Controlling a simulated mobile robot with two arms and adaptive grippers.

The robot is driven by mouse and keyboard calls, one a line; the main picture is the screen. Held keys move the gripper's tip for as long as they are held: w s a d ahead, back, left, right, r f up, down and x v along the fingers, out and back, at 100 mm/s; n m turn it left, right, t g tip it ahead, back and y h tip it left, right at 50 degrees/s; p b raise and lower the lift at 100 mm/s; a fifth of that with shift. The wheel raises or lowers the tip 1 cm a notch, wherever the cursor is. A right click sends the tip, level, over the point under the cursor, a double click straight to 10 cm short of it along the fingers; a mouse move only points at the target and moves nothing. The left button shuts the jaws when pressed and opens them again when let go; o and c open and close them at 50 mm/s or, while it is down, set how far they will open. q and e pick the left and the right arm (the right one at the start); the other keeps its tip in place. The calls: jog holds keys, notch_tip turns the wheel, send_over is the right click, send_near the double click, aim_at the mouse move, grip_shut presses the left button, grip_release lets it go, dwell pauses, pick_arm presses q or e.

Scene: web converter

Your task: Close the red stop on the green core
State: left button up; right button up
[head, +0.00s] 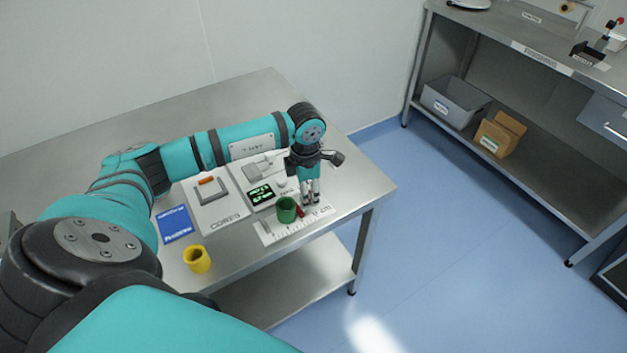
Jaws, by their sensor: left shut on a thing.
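The green core (286,211) is a short hollow cylinder. It stands upright on a white ruler-marked plate near the front edge of the metal table. The red stop (300,212) is a small red piece close to the right of the core; I cannot tell whether they touch. My left gripper (310,200) points down just right of the core, shut on the red stop, whose upper part the fingers mostly hide. My right gripper is not in view.
A yellow core (197,260) stands near the table's front edge. Beside it lie a blue card (174,225) and a white CORES board (216,211) with an orange piece. A dark green display (261,194) sits behind the green core. A shelved bench (480,30) stands right.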

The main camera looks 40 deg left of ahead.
pick_arm(q)
jog(key=o, duration=0.9)
jog(key=shift+w, duration=0.2)
jog(key=shift+c, duration=0.2)
notch_tip(320, 180, up, 12)
